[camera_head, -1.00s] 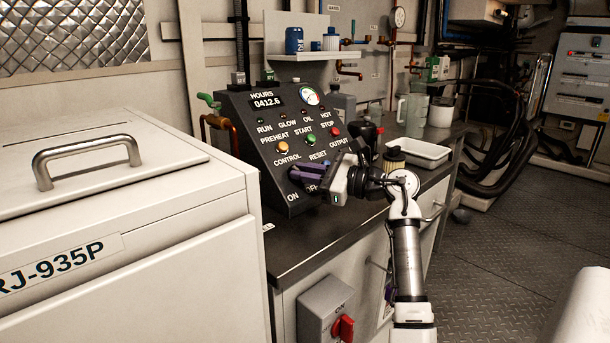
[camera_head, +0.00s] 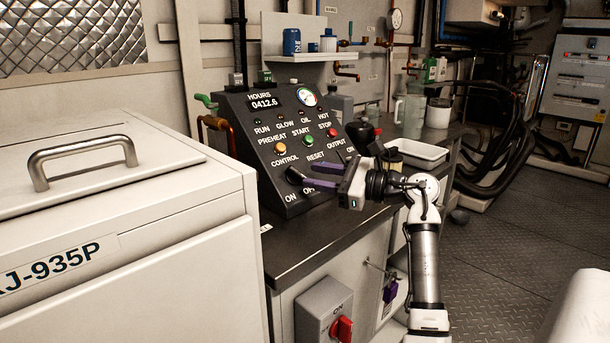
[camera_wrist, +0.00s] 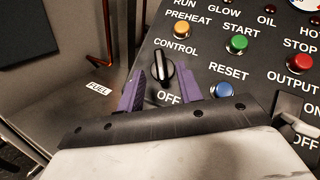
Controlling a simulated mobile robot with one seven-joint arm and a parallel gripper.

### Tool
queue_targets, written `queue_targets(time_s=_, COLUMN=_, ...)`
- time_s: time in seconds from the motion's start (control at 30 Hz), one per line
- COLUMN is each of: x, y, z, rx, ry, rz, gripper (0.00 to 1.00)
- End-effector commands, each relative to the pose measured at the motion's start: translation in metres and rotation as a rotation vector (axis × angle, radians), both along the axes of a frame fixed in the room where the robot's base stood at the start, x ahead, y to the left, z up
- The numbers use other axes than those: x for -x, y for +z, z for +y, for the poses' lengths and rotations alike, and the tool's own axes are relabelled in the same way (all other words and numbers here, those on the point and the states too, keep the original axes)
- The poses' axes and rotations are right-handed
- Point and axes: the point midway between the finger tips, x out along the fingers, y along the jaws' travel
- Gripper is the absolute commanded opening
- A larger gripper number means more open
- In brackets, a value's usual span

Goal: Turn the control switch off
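The control switch is a black round knob with a raised grip and a white pointer line, under the CONTROL label. It shows in the wrist view (camera_wrist: 161,74) and, partly covered, in the head view (camera_head: 293,175). ON is printed at its lower left and OFF at its lower right. My gripper (camera_head: 309,174) is in front of the panel, with two purple fingers apart. In the wrist view my gripper (camera_wrist: 160,82) has one finger on each side of the knob, with gaps showing. The pointer line runs roughly up the picture, tilted slightly left.
The sloped black control panel (camera_head: 235,110) stands on a dark counter (camera_head: 290,258). A blue RESET button (camera_wrist: 222,89) is close to the right finger. An OUTPUT switch (camera_wrist: 291,106) is further right. A white cabinet (camera_head: 190,270) with a handle fills the left.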

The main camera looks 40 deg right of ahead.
Motion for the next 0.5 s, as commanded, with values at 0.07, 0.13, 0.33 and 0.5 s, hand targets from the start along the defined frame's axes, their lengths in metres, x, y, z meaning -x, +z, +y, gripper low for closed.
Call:
queue_targets(time_s=0.07, x=0.019, y=-0.001, z=-0.011, rx=0.000, ry=-0.005, rz=-0.001, gripper=0.35)
queue_targets(time_s=0.13, x=0.033, y=0.000, z=-0.018, rx=-0.002, ry=-0.004, rz=-0.001, gripper=0.35)
queue_targets(time_s=0.33, x=0.067, y=0.001, z=-0.035, rx=0.000, ry=-0.003, rz=-0.001, gripper=0.35)
queue_targets(time_s=0.5, x=0.083, y=0.001, z=-0.043, rx=0.002, ry=-0.001, rz=-0.001, gripper=0.35)
